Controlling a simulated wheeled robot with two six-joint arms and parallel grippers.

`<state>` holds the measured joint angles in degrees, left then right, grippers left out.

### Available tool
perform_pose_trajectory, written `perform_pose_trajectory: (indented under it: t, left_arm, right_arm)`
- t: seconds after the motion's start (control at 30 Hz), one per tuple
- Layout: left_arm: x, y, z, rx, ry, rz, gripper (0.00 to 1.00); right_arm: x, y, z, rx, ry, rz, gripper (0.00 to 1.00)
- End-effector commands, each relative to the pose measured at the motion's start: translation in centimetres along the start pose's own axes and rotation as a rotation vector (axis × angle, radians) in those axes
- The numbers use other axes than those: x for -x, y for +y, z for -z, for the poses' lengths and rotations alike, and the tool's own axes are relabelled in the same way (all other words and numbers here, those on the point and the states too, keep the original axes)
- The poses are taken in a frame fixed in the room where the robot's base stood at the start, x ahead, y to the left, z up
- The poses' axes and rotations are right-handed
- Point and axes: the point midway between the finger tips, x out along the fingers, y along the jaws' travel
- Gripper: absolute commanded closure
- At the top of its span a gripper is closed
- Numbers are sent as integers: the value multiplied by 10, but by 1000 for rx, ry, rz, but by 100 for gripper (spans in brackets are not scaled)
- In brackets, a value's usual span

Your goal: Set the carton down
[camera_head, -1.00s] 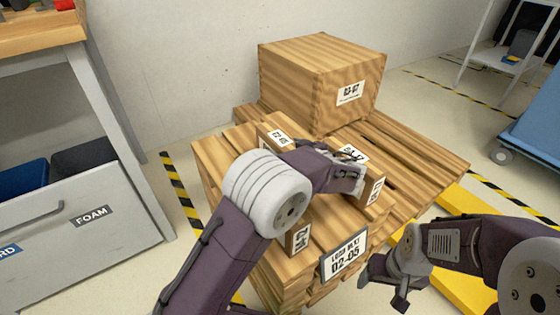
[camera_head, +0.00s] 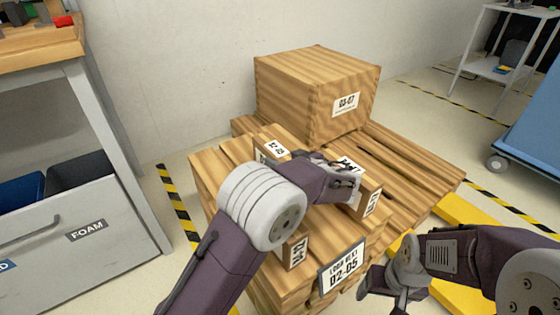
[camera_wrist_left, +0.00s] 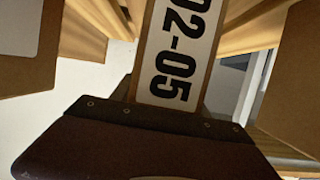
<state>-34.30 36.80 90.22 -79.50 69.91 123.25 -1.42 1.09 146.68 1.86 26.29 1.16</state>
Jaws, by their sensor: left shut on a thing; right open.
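My left gripper (camera_head: 347,186) is shut on a small brown carton over the slatted wooden pallet stack (camera_head: 225,190). In the left wrist view, a carton face with a white label reading 02-05 (camera_wrist_left: 178,50) stands upright against the dark gripper body. In the head view, my left arm hides much of the carton, and I cannot tell whether it touches the slats. Other labelled cartons stand close by: one behind (camera_head: 271,149), one at front left (camera_head: 291,252) and one beside the gripper (camera_head: 371,200). My right gripper (camera_head: 385,288) is open and empty, right of the stack.
A large wooden crate (camera_head: 285,88) labelled 03-07 stands at the back of the pallet. A sign (camera_head: 342,268) reading 02-05 hangs on the stack's front. A grey cabinet (camera_head: 130,225) is at left, a blue cart (camera_head: 528,140) at right. Slats right of the cartons are bare.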

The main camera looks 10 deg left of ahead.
Motion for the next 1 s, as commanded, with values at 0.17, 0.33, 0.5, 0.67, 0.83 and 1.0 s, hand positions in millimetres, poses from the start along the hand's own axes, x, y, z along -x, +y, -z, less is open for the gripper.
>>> perform_pose_trajectory:
  t: [0.17, 0.33, 0.5, 0.67, 0.83, 1.0]
  left_arm:
    - [12, 0, 34, 3, 4, -1, 100]
    - [40, 10, 43, 1, 4, -4, 100]
    - [75, 22, 52, 1, 4, -4, 100]
    - [105, 33, 57, 2, 3, -3, 100]
    - [126, 40, 60, 1, 3, -2, 100]
    - [136, 43, 61, 2, 3, 0, 100]
  right_arm:
    - [26, 0, 3, 0, 0, 0, 26]
    - [42, -1, 4, 0, 0, 0, 26]
    - [61, -1, 6, 0, 0, 0, 26]
    - [76, -2, 8, 0, 0, 0, 26]
    - [86, -2, 9, 0, 0, 0, 26]
    - [89, -2, 9, 0, 0, 0, 26]
